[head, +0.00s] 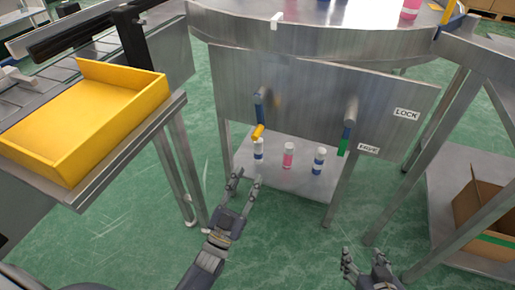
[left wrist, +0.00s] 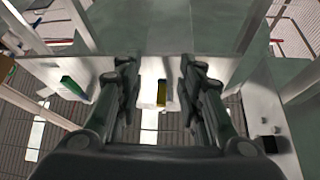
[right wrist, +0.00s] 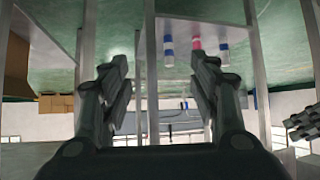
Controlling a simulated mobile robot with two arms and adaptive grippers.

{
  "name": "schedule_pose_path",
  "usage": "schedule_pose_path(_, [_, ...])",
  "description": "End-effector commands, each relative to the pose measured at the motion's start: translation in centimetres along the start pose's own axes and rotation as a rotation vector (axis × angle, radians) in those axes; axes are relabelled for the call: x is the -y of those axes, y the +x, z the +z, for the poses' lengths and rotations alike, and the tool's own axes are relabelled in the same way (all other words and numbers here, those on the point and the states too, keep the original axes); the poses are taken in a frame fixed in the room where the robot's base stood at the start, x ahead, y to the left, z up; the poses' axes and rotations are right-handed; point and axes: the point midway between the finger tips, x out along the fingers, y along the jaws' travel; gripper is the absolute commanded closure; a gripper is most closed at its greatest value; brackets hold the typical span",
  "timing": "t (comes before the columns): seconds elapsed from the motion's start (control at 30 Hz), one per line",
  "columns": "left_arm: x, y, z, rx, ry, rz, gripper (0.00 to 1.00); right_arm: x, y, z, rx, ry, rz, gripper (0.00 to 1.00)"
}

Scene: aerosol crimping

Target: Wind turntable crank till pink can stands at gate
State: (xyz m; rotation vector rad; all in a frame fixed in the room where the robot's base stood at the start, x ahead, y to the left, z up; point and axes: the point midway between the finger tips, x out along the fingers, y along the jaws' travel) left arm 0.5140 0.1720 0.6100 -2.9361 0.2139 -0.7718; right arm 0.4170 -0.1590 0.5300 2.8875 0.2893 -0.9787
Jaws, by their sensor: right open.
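The round metal turntable (head: 310,42) is at the top of the head view. A pink can (head: 410,9) stands on it near the right, cut off by the frame. Below, the front panel carries a crank with a yellow handle (head: 258,131) and a lever with a green handle (head: 344,143). My left gripper (head: 246,179) is open and empty, just below and apart from the yellow handle, which also shows between its fingers in the left wrist view (left wrist: 161,94). My right gripper (head: 363,258) is open and empty, low and clear of the panel. I cannot tell which part is the gate.
A yellow tray (head: 85,115) sits on a bench at the left. A shelf under the panel holds a pink can (head: 289,155) and two blue-and-white cans (head: 319,161). A cardboard box (head: 485,212) is at the right. Table legs stand around the panel.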

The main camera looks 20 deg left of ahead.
Motion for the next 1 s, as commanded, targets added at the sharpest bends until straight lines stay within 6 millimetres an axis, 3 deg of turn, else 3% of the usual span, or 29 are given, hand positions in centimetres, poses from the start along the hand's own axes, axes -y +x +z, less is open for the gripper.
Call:
schedule_pose_path(0.2, [0.6, 0.7, -4.5, -0.229, 0.024, -0.018, 0.65, 0.0, -2.8, -3.1, -0.098, 0.000, 0.001, 0.44])
schedule_pose_path(0.3, [0.7, 0.9, -5.6, -0.268, 0.028, -0.021, 0.65, 0.0, -3.5, -3.8, -0.114, 0.000, 0.001, 0.44])
schedule_pose_path(0.47, [0.8, 2.2, -6.4, -0.281, 0.029, -0.022, 0.65, 0.0, -3.8, -4.1, -0.116, 0.000, 0.001, 0.44])
schedule_pose_path(0.8, [0.9, 8.2, -8.0, -0.279, 0.029, -0.022, 0.65, 0.0, -3.7, -4.2, -0.123, 0.000, 0.001, 0.44])
schedule_pose_path(1.0, [0.9, 10.6, -8.6, -0.276, 0.029, -0.022, 0.65, 0.1, -3.7, -4.5, -0.140, 0.000, 0.000, 0.44])
